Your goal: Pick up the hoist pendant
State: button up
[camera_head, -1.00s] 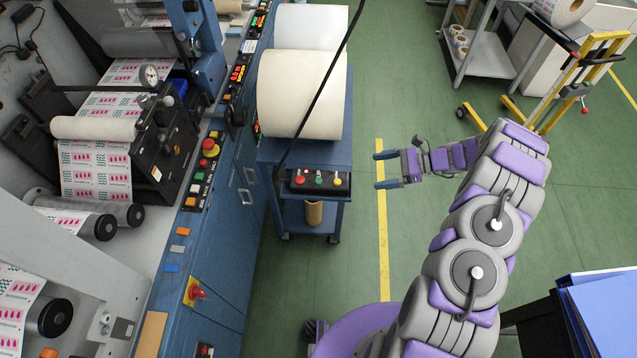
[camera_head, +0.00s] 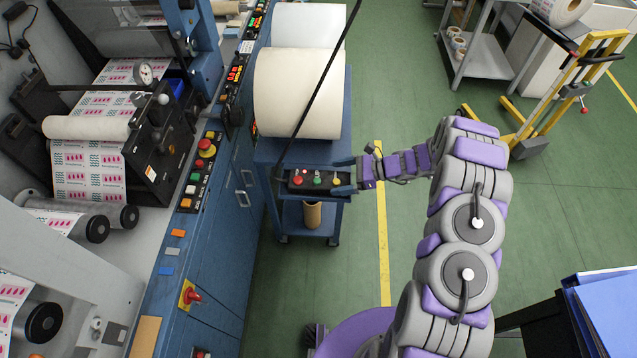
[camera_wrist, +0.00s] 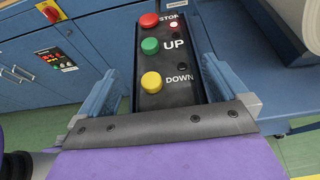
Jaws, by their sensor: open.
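The hoist pendant (camera_head: 309,181) is a black box with red, green and yellow buttons, at the front edge of the blue cart below the white rolls. A black cable runs up from its left end. In the wrist view the pendant (camera_wrist: 178,92) shows STOP, UP and DOWN labels and lies between my fingers. My gripper (camera_head: 342,176) is open, with blue fingers on either side of the pendant's near right end. In the wrist view my gripper (camera_wrist: 163,85) has a finger at each side of the box. I cannot tell whether either finger touches it.
The blue cart (camera_head: 297,216) carries large white rolls (camera_head: 300,92) just behind the pendant. The blue machine cabinet (camera_head: 219,225) with a control panel stands to the left. Green floor is free to the right, up to a yellow lift frame (camera_head: 577,88).

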aim_at(323, 179)
jog(key=x, duration=0.1)
jog(key=b+x, duration=0.1)
jog(key=x, duration=0.1)
jog(key=shift+w+a+f, duration=0.2)
jog(key=shift+f, duration=0.1)
jog(key=shift+a, duration=0.4)
jog(key=c, duration=1.4)
jog(key=shift+r, duration=0.1)
